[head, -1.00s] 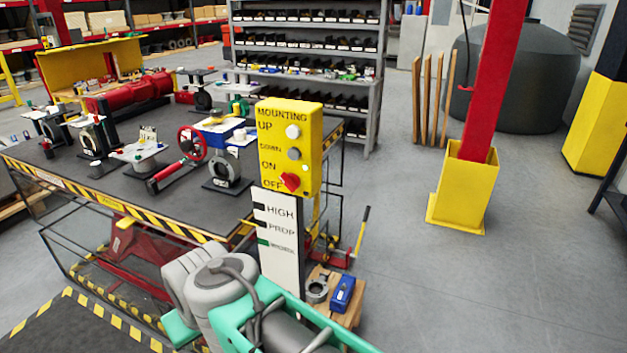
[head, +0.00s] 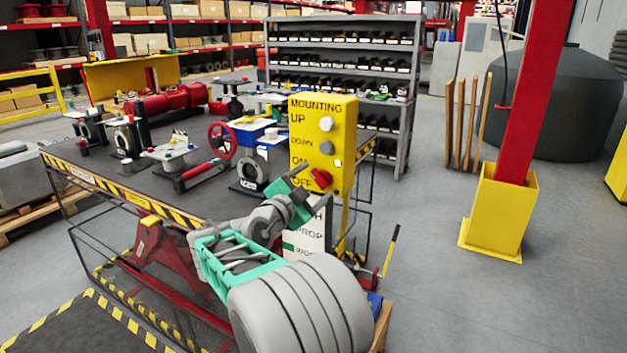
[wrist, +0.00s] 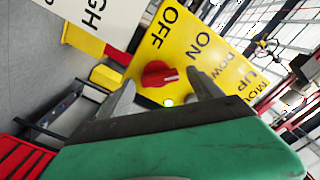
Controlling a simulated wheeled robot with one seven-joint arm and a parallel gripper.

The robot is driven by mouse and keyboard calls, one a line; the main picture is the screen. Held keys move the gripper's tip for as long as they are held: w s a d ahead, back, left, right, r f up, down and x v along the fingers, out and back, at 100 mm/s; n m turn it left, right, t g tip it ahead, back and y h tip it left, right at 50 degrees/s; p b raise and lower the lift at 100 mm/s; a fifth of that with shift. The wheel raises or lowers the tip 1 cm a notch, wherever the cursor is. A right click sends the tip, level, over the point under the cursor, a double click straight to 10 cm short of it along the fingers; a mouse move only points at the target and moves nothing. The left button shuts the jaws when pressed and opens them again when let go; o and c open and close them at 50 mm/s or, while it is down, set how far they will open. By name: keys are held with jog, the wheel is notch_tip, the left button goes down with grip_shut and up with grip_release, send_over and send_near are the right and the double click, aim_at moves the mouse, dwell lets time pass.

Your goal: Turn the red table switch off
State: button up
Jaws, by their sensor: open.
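The red switch (head: 320,179) is a rotary knob low on the yellow control box (head: 345,140), beside the ON and OFF labels. In the wrist view the red knob (wrist: 159,74) shows ahead of my gripper (wrist: 160,90), roughly between its two spread fingers. My gripper is open and empty. A gap seems to remain between the fingertips and the knob, though exact depth is hard to tell. In the head view my gripper (head: 303,196) is just left of and below the knob, its fingers partly hidden. A small lit dot (wrist: 168,103) shows beside the knob.
White and grey buttons sit above the knob on the box. A white sign (head: 305,238) hangs below it, partly behind my arm. The worktable (head: 90,175) with valves stands left. A red column in a yellow base (head: 495,215) stands right, with clear floor between.

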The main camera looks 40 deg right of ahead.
jog(key=shift+w+d, duration=0.15)
jog(key=shift+d, duration=0.3)
jog(key=shift+f, duration=0.1)
jog(key=c, duration=1.4)
